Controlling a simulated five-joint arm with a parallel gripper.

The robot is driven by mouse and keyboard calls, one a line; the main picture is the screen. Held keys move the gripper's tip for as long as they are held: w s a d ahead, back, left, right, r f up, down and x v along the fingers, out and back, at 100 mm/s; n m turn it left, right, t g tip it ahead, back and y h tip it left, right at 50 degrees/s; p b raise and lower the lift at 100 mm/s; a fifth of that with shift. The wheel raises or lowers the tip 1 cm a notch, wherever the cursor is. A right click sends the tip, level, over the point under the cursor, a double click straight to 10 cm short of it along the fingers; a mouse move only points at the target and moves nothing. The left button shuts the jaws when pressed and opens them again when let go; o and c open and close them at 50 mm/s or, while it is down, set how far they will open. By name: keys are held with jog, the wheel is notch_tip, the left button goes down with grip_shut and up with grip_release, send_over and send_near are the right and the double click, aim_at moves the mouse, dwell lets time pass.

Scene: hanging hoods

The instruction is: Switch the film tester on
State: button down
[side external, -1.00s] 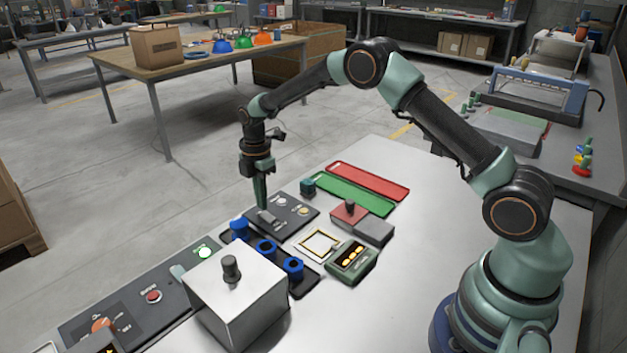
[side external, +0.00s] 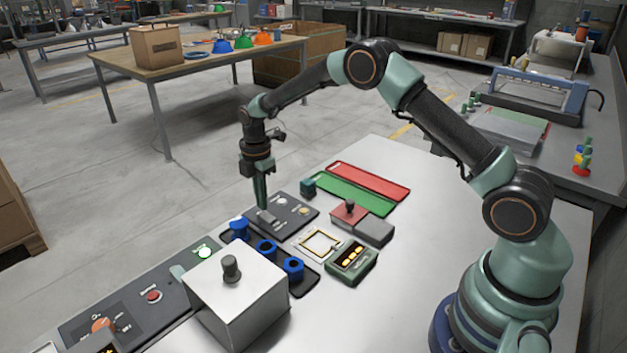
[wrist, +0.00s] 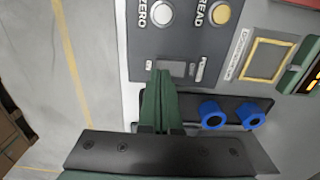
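The film tester seems to be the dark panel (side external: 293,213) with a ZERO button (wrist: 162,13), a READ button (wrist: 221,13) and a grey power switch (wrist: 178,69). The switch also shows in the side view (side external: 268,217). My gripper (side external: 263,206) points down at the switch end of the panel. In the wrist view its green fingers (wrist: 160,73) are together, with nothing seen between them. The tips overlap the left part of the switch, beside its label; whether they touch it is unclear. The fingers hide part of the switch surroundings.
A black tray with blue cups (side external: 266,250) sits close in front of the panel. A green box with an orange display (side external: 352,262), a yellow-framed plate (side external: 319,243) and a white box with a knob (side external: 238,297) stand nearby. Red (side external: 368,182) and green strips lie behind.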

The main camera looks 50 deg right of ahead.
jog(key=shift+f, duration=0.85)
dwell(0.4)
jog(key=shift+r, duration=3.55)
